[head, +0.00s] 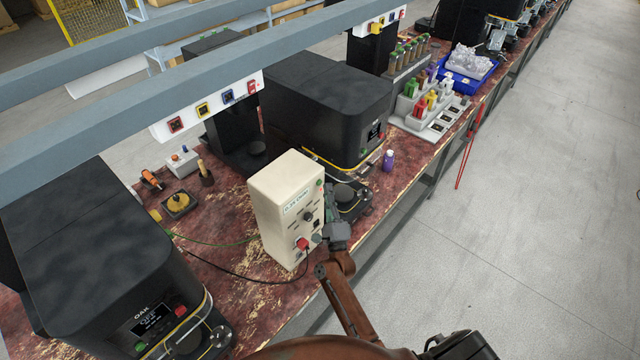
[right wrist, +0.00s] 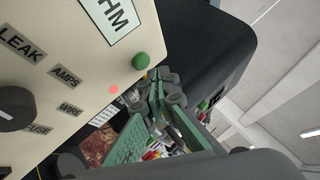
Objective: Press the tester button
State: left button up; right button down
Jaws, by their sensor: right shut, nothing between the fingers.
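The tester (head: 277,206) is a cream box standing upright on the bench in the head view, with a dial and a red knob on its front. In the right wrist view its face (right wrist: 70,75) fills the left side, with a round green button (right wrist: 140,61) near the edge and a small lit red lamp (right wrist: 113,89). My right gripper (head: 326,233) is in front of the tester face, shut and empty. Its fingertips (right wrist: 165,85) appear just beside the green button; I cannot tell whether they touch it. My left gripper is out of view.
Black machines stand on both sides of the tester, one at the near left (head: 100,265) and one behind (head: 325,100). A purple bottle (head: 388,160) stands near the bench edge. A grey overhead rail (head: 200,85) crosses above. The floor at right is clear.

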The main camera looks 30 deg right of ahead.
jog(key=shift+w, duration=0.1)
dwell(0.4)
jog(key=shift+w+a, duration=0.15)
jog(key=shift+w, duration=0.15)
jog(key=shift+w+a+b, duration=0.15)
jog(key=shift+w+b, duration=0.15)
jog(key=shift+w, duration=0.1)
dwell(0.8)
jog(key=shift+s, duration=0.1)
jog(key=shift+s+d, duration=0.3)
jog(key=shift+s, duration=0.45)
jog(key=s, duration=0.1)
jog(key=s+d+p, duration=0.1)
jog(key=s, duration=0.1)
jog(key=s+d, duration=0.1)
jog(key=shift+s, duration=0.3)
jog(key=shift+a, duration=0.15)
dwell(0.4)
